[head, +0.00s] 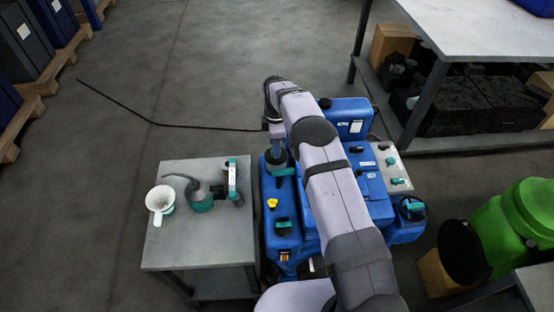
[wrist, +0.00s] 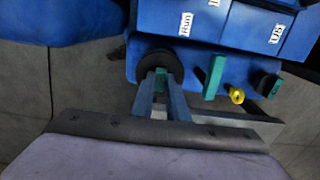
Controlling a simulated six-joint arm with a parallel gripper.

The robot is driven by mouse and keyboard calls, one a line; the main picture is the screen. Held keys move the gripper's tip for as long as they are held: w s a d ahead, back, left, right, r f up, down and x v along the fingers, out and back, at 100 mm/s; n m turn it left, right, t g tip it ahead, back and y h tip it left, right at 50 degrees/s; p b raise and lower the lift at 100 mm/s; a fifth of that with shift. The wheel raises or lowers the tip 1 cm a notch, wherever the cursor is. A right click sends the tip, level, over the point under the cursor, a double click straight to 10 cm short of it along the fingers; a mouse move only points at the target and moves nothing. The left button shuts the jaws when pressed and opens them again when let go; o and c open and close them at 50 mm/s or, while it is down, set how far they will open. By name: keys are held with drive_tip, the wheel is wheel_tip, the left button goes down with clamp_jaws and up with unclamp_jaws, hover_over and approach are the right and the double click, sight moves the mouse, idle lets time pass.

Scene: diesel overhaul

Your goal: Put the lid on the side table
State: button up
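The lid (wrist: 146,66) is a dark round disc with a teal grip (wrist: 160,78). It is at the left end of the blue engine's top in the wrist view. In the head view, the dark lid (head: 281,168) is at the engine's far left part, directly below my gripper (head: 279,148). My gripper (wrist: 160,82) has its two fingers on either side of the teal grip, with no clear gap, and appears shut on it. I cannot tell whether the lid is seated or slightly raised. The grey side table (head: 165,245) stands left of the engine.
On the side table are a white funnel (head: 160,199), a teal-based can (head: 202,198) and a teal-and-grey tool (head: 233,180). The table's front part is clear. The blue engine (head: 375,185) has a yellow cap (head: 272,204) and teal handles. A workbench (head: 480,30) stands at the right.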

clamp_jaws()
drive_tip(key=shift+r, duration=0.15)
drive_tip(key=shift+r+p, duration=2.25)
drive_tip(key=shift+r, duration=1.15)
